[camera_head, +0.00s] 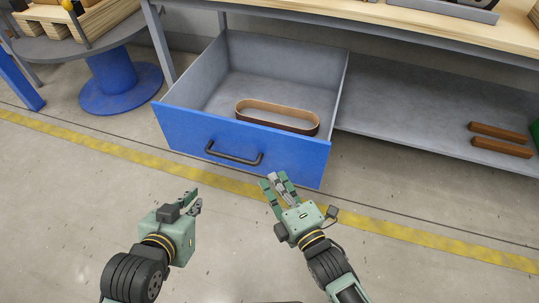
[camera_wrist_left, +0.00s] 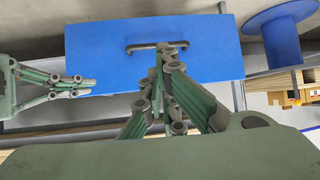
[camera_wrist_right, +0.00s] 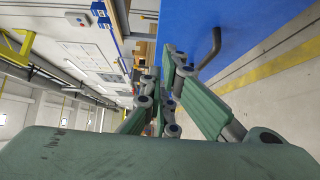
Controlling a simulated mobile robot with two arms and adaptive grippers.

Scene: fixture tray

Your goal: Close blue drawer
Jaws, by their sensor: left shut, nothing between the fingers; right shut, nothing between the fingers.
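The blue drawer (camera_head: 285,152) is pulled out from under the workbench, and its grey inside shows. A dark handle (camera_head: 233,155) is on its front; it also shows in the left wrist view (camera_wrist_left: 150,46). A belt-like oval loop (camera_head: 300,118) lies in the drawer. My left gripper (camera_head: 197,202) is shut and empty, in front of the drawer's left part, apart from it in the head view. My right gripper (camera_head: 272,177) is shut and empty, close to the lower right part of the drawer front; I cannot tell whether it touches.
A grey lower shelf (camera_head: 420,115) runs to the right of the drawer, with two brown bars (camera_head: 500,139) on it. A round table on a blue pedestal (camera_head: 118,80) stands at the left. The floor in front is clear, with a yellow line (camera_head: 400,235).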

